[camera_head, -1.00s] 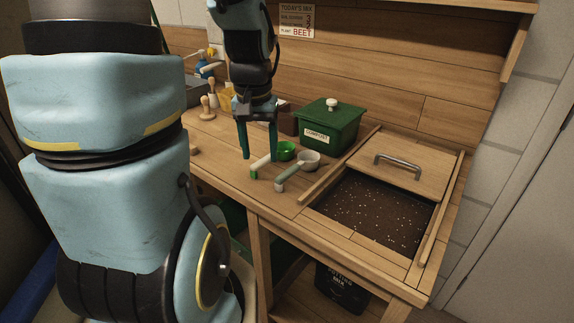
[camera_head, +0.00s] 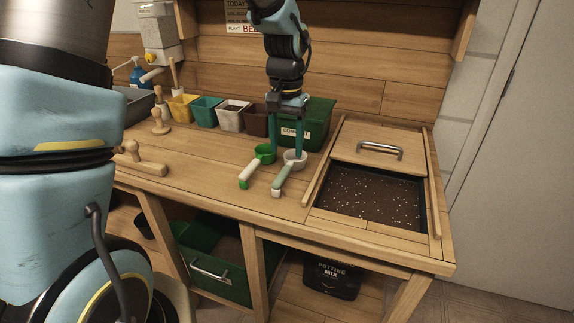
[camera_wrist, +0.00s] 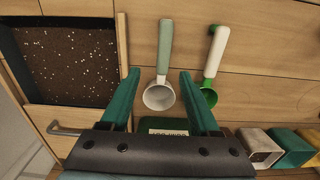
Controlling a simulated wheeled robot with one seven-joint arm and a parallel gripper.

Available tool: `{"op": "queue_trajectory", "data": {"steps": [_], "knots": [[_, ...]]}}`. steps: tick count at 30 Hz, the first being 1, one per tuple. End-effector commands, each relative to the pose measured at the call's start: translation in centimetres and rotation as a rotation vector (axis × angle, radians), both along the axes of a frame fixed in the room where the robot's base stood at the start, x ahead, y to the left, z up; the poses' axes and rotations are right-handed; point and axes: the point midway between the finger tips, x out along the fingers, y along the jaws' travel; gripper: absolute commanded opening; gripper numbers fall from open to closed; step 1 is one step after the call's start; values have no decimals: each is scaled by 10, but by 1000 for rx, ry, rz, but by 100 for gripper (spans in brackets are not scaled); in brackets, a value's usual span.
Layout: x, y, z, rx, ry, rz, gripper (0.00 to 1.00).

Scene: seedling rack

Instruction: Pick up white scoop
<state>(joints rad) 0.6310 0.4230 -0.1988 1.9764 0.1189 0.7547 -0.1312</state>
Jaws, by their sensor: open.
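The white scoop (camera_wrist: 159,97) has a white bowl and a grey-green handle (camera_wrist: 165,45). In the head view its bowl (camera_head: 295,160) lies on the bench left of the soil bin, with the handle toward the front edge. My gripper (camera_head: 287,153) is open above the scoops, pointing down. In the wrist view my gripper's fingertips (camera_wrist: 160,72) lie on either side of the white bowl, with nothing between them held. A green scoop (camera_head: 264,153) with a white handle lies just left of it; one finger partly covers its bowl in the wrist view.
A green compost box (camera_head: 318,122) stands behind the scoops. A soil bin (camera_head: 370,195) with a wooden lid (camera_head: 385,150) is at the right, edged by a raised wooden rail (camera_head: 320,170). Several small pots (camera_head: 206,110) line the back.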

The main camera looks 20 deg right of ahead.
Motion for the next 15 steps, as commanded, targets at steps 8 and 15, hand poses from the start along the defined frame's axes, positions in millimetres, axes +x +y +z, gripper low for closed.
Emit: {"op": "queue_trajectory", "data": {"steps": [8,15], "knots": [[2,0,-21,1,1,0,62],[11,-3,-51,1,3,0,62]]}}
